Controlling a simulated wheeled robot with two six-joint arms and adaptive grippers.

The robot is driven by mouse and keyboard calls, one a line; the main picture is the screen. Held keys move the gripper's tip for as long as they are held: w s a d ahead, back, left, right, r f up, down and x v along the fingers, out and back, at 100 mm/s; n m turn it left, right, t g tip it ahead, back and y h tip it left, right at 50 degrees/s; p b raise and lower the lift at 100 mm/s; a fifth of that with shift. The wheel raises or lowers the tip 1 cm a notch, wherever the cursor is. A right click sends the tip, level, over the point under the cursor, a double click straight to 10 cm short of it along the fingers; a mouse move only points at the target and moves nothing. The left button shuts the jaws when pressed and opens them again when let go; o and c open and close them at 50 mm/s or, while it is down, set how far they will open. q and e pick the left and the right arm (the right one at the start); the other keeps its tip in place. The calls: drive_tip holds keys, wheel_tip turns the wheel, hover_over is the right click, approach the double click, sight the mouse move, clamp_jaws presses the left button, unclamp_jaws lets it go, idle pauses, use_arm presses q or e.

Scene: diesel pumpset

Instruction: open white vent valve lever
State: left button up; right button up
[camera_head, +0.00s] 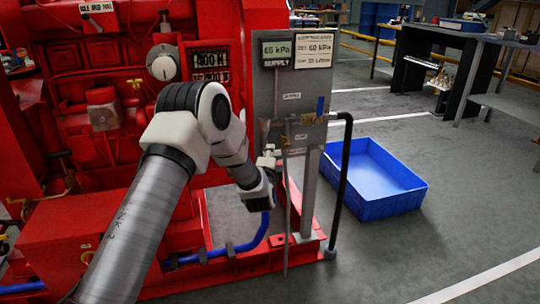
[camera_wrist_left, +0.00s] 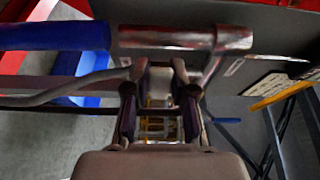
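My left gripper (camera_head: 268,155) is in front of the lower left edge of the grey instrument panel (camera_head: 263,110), below its gauge signs. In the left wrist view its two fingers (camera_wrist_left: 160,68) stand apart with a gap between them, and nothing is clearly held. A metal pipe tee (camera_wrist_left: 185,38) lies just beyond the fingertips. A pale bent rod (camera_wrist_left: 65,90) runs from the left up to the left fingertip; I cannot tell whether they touch. I cannot clearly single out the white vent lever; my gripper may hide it in the head view. My right gripper is not in view.
A blue lever (camera_head: 320,105) and a black bent pipe (camera_head: 345,180) are at the panel's right. The red pumpset (camera_head: 100,60) fills the left. A blue crate (camera_head: 385,205) stands on the floor to the right. A blue hose (camera_head: 240,245) runs low. Open floor lies at right.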

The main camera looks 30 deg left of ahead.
use_arm(q)
clamp_jaws()
drive_tip(key=shift+f, duration=0.1)
drive_tip(key=shift+d+f+n+t+b, duration=0.1)
drive_tip(key=shift+f+n+t+b, duration=0.3)
drive_tip(key=shift+f+n, duration=0.45)
drive_tip(key=w+d+f+n+y+b, duration=0.1)
drive_tip(key=n+y+b, duration=0.2)
drive_tip(key=n, duration=0.4)
drive_tip(key=w+d+f+n+g+y+b, duration=0.1)
drive_tip(key=w+d+f+n+y+b, duration=0.1)
drive_tip(key=n, duration=0.4)
drive_tip(key=w+d+f+n+g+y+b, duration=0.1)
drive_tip(key=w+n+y+b, duration=0.1)
drive_tip(key=n, duration=0.5)
drive_tip(key=shift+d+f+n+y+b, duration=0.15)
drive_tip(key=shift+f+n+y+b, duration=0.25)
drive_tip(key=shift+y+b, duration=0.45)
drive_tip(key=shift+y, duration=0.25)
